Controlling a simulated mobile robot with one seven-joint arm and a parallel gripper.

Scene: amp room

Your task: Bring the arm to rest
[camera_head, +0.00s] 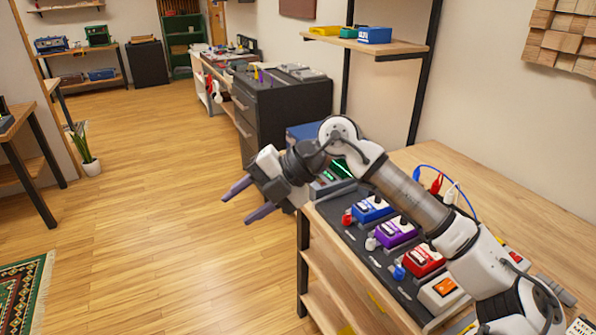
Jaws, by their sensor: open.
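My gripper (241,201) is at the end of my arm, left of the wooden workbench (505,185) and above open floor. Its two purple-grey fingers point left and slightly down. They are spread apart with nothing between them. My arm is bent and reaches from the lower right across the bench, over a row of pedals. It hides part of the bench top and part of a device with a green display (341,170).
A blue pedal (369,210), a purple pedal (394,233) and a red pedal (421,260) sit on a dark board under my arm. A dark cabinet (290,110) stands behind. A wall shelf (385,47) hangs above.

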